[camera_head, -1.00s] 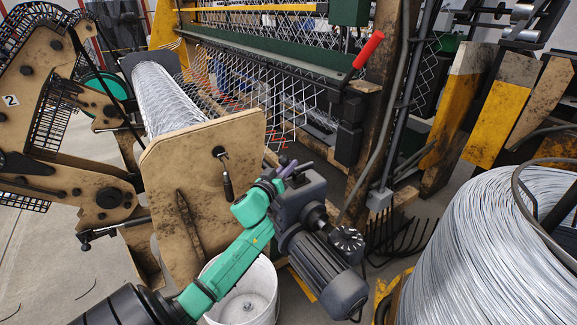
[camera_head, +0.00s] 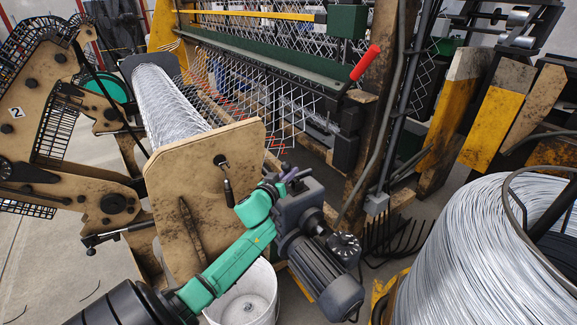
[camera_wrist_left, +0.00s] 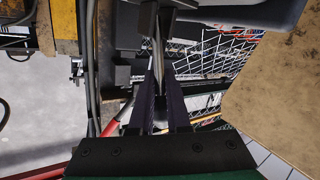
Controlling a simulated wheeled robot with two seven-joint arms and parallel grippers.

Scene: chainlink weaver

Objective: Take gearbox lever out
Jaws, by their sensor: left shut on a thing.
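The grey gearbox (camera_head: 299,201) with its dark ribbed motor (camera_head: 328,277) stands right of the wooden end panel in the head view. My left arm, green and black, reaches up from the lower left. Its gripper (camera_head: 290,175) is at the top of the gearbox. In the left wrist view the dark fingers (camera_wrist_left: 161,88) are closed around a narrow grey metal piece (camera_wrist_left: 158,48), seemingly the gearbox lever. The fingers hide most of it, and I cannot tell whether it is still seated in the gearbox. My right gripper is in neither view.
A wooden panel (camera_head: 207,163) with a hanging handle stands close left of the gripper. A white bucket (camera_head: 246,305) is under the forearm. A large wire coil (camera_head: 470,265) fills the lower right. A red-handled lever (camera_head: 365,62) and the weaving frame are behind.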

